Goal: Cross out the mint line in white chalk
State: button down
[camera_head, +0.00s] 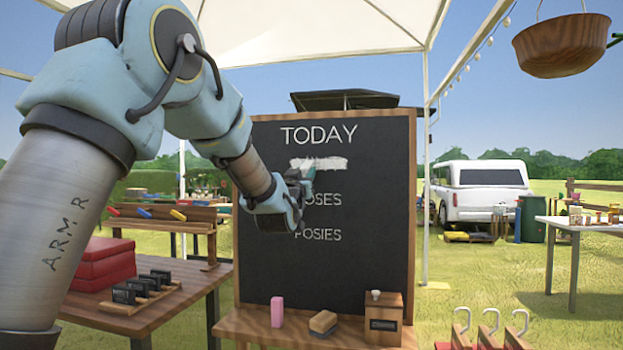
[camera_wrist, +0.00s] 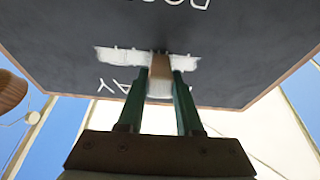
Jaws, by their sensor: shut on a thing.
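The chalkboard (camera_head: 330,260) stands upright with TODAY in white at its top. Below that, a broad, ragged white smear (camera_head: 318,164) covers a line; its letters cannot be read. Under it are a partly hidden line ending in OSES (camera_head: 323,200) and POSIES (camera_head: 318,235). My gripper (camera_head: 302,184) is at the board just below the smear's left part. In the wrist view, upside down, its green fingers (camera_wrist: 165,85) are shut on a short stick (camera_wrist: 159,75), brown and whitish, in front of the smear (camera_wrist: 120,55). I cannot tell whether the stick touches the board.
The board's ledge holds a pink block (camera_head: 277,311), a wooden-backed eraser (camera_head: 323,323) and a labelled wooden box (camera_head: 383,322) with a white knob. A wooden table (camera_head: 150,315) with red boxes is at left. A hanging bowl (camera_head: 562,45) is at upper right.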

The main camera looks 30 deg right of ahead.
jog(key=shift+w+a+b, duration=0.3)
jog(key=shift+w+a, duration=0.4)
jog(key=shift+a, duration=0.1)
jog(key=shift+s+a+b, duration=1.8)
jog(key=shift+s+a, duration=0.15)
jog(key=shift+s, duration=0.25)
jog(key=shift+s+a+b, duration=1.05)
jog(key=shift+s+b, duration=0.05)
jog(key=shift+b, duration=0.05)
